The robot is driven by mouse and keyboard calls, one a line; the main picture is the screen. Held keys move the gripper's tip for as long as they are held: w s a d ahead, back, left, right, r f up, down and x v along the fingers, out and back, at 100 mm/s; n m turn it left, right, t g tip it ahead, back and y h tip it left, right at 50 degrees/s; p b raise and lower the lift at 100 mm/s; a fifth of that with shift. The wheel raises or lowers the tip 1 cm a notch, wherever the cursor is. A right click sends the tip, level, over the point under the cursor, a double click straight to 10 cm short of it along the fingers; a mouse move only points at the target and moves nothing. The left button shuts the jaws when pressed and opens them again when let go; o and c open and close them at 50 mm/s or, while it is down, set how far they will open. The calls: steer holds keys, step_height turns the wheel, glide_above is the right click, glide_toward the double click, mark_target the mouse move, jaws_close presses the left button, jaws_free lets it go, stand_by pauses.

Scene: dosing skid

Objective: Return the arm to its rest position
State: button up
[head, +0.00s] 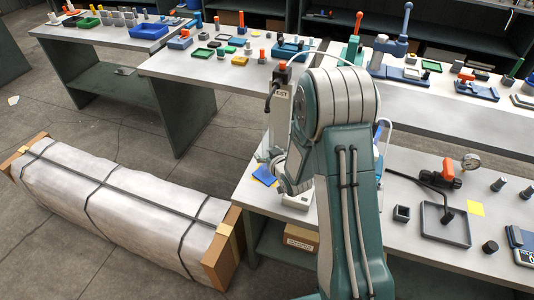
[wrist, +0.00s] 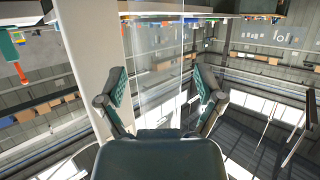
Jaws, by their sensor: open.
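My arm rises through the middle of the head view and covers part of the near table. In the head view a grey part of the arm's end (head: 292,170) shows just left of the arm, over the near table (head: 400,215); the fingertips are hard to make out there. A pale upright post (wrist: 85,50) stands left of the gripper in the wrist view.
A long wrapped bundle (head: 120,205) lies on the floor at left.

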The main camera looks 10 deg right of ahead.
steer(key=v, duration=0.7)
